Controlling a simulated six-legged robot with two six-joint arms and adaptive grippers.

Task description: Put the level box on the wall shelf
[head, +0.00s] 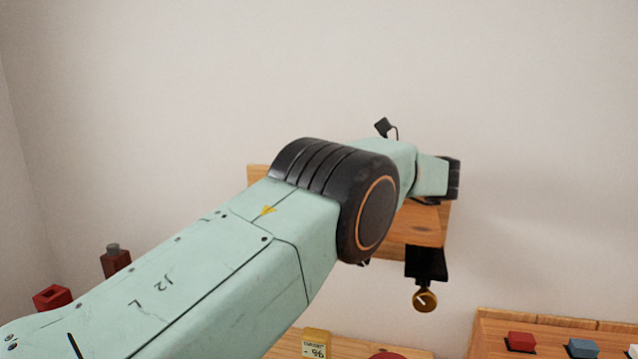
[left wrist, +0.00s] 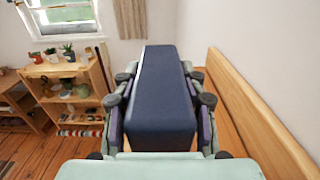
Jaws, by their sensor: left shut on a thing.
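My left gripper (left wrist: 159,100) is shut on the level box (left wrist: 160,78), a long dark blue box with a finger on each side of it. In the head view my left arm hides the box and the fingers. The wooden wall shelf (head: 425,225) is fixed to the wall, and my arm crosses in front of it and covers much of it. In the left wrist view a wooden board (left wrist: 258,112), likely part of the shelf, runs along the right of the box, with wood below. I cannot tell whether the box touches the shelf. My right gripper is not in view.
A black bracket with a round brass dial (head: 425,300) hangs below the shelf. Red things (head: 52,297) stand at the lower left. A wooden surface with red and blue blocks (head: 520,341) is at the lower right. A bookcase (left wrist: 70,95) stands under the window.

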